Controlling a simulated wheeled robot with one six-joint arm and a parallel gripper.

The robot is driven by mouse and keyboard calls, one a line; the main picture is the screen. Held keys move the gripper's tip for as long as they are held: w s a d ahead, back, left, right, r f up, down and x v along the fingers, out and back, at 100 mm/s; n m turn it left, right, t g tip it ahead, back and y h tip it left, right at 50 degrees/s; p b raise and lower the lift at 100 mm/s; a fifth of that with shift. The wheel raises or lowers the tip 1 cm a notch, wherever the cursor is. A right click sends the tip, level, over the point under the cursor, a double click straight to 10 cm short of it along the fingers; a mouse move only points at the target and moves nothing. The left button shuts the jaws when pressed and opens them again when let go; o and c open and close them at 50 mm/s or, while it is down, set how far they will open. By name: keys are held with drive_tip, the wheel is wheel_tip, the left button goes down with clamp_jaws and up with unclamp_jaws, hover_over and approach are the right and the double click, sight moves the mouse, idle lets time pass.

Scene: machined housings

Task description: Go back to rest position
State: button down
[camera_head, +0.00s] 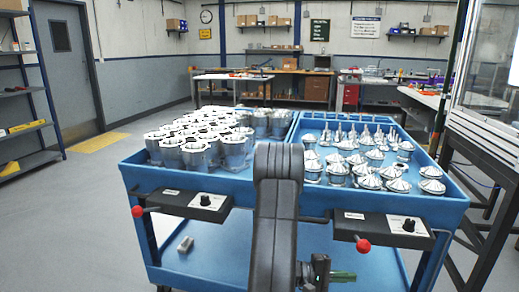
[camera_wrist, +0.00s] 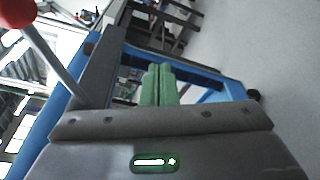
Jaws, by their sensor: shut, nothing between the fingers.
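My gripper (camera_wrist: 158,84) has green fingers that lie together, shut and empty, in the wrist view. In the head view my gripper (camera_head: 343,276) shows low at the bottom edge, in front of the blue cart (camera_head: 225,182) and below its top tray. My dark arm comes down in front of the cart's middle and hides part of it. Machined housings (camera_head: 196,150) stand crowded in the left half of the cart's top. Smaller finned metal parts (camera_head: 368,182) stand in rows in the right half.
Two black control boxes, left (camera_head: 196,204) and right (camera_head: 383,228), with red-knobbed levers jut from the cart's front. A small grey block (camera_head: 185,244) lies on the lower shelf. A framed enclosure (camera_head: 490,100) stands close on the right. The floor at left is clear.

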drive_tip(key=shift+w+a+f+p, duration=0.1)
drive_tip(key=shift+w+a+f, duration=0.25)
drive_tip(key=shift+w, duration=0.3)
drive_tip(key=shift+w+a+f+p, duration=0.2)
drive_tip(key=shift+w+a, duration=0.1)
drive_tip(key=shift+w, duration=0.3)
drive_tip(key=shift+w+a+f+p, duration=0.1)
drive_tip(key=shift+w+a+f, duration=0.25)
drive_tip(key=shift+w, duration=0.3)
drive_tip(key=shift+r, duration=0.1)
